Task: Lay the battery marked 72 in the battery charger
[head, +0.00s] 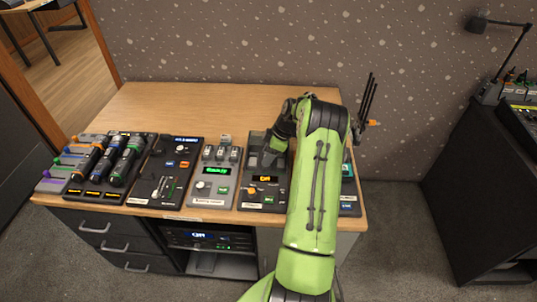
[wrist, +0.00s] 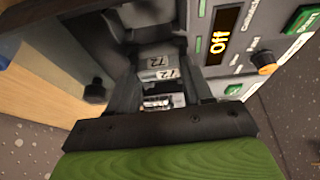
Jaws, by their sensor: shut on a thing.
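The battery marked 72 (wrist: 160,66) shows between my gripper's fingers in the wrist view, a grey block with two printed 72 labels. My gripper (wrist: 162,88) is shut on it. In the head view my gripper (head: 274,152) is low over the upper part of a dark grey unit with an orange "Off" display (head: 266,179); the battery cannot be made out there. Whether the battery touches the unit is unclear. Left of it, a lighter grey unit with a green "Ready" display (head: 213,186) has several small blocks in its top; it looks like the battery charger, but its label is too small to read.
Left on the desk are a black fader panel (head: 165,175) and a rack of handheld microphones (head: 106,165). A unit with a teal part (head: 348,172) is partly behind my arm. The desk behind the units (head: 190,105) is clear. Black antennas (head: 368,95) rise at the right.

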